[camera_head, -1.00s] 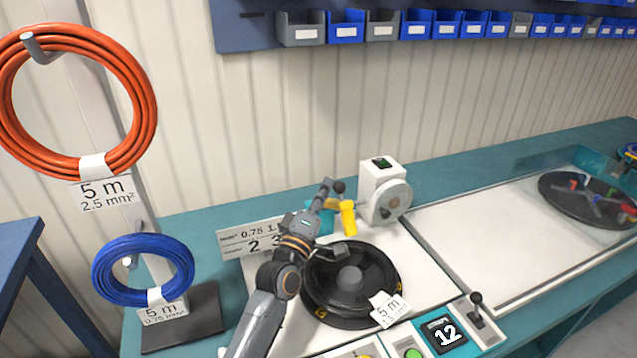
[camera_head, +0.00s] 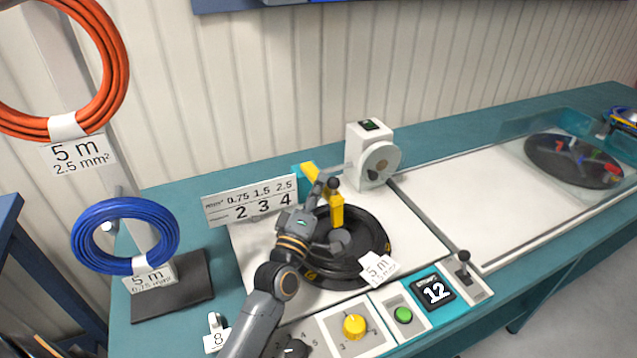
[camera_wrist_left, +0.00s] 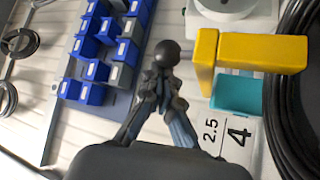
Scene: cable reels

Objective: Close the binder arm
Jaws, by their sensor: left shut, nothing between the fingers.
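The yellow binder arm (camera_head: 336,207) rises from a teal block (camera_head: 303,173) at the back left of the black reel (camera_head: 375,235). Its end part reaches over the reel. In the left wrist view the yellow arm (camera_wrist_left: 262,50) is an L-shaped bar beside the teal block (camera_wrist_left: 235,92). My left gripper (camera_head: 323,187) is shut and overlaps the yellow arm in the head view. In the left wrist view its fingertips (camera_wrist_left: 163,76) lie left of the yellow bar, with a gap in the picture. A dark ball shows at the fingertips; I cannot tell what it belongs to.
A white machine (camera_head: 368,160) stands behind the reel. A number sign (camera_head: 250,201) stands left of the arm. The white bench top at right is mostly clear.

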